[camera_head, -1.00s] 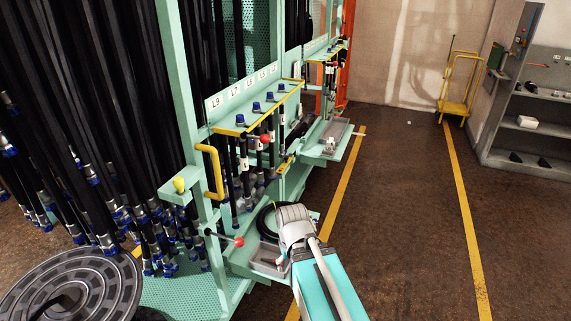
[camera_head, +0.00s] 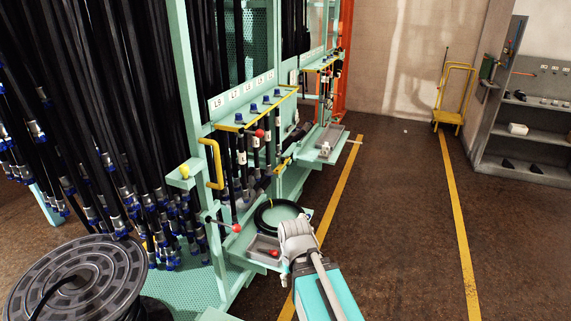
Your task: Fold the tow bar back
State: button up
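No part is plainly marked as a tow bar. A thin upright rod (camera_head: 445,50) with a dark tip rises beside the yellow cart (camera_head: 453,97) near the back wall. It may be the tow bar, but it is too small to tell. The rod stands about upright, with a slight tilt. My arm reaches up from the bottom middle, with a teal link and a grey rounded joint. I cannot make out gripper fingers. The cart is far beyond my arm, across open floor.
A green hose rack (camera_head: 272,192) with hanging black hoses fills the left. A lever with a red knob (camera_head: 236,228) and a grey tray (camera_head: 264,249) stick out near my arm. A hose reel (camera_head: 112,272) stands front left. Grey shelves (camera_head: 530,142) stand right. The floor between yellow lines is clear.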

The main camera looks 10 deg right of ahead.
aim_at(284, 159)
jog(key=k, duration=0.2)
jog(key=z, duration=0.15)
jog(key=i, duration=0.35)
jog(key=z, duration=0.75)
jog(key=i, duration=1.45)
jog(key=u, duration=0.75)
jog(key=i, duration=0.9)
jog(key=u, duration=0.15)
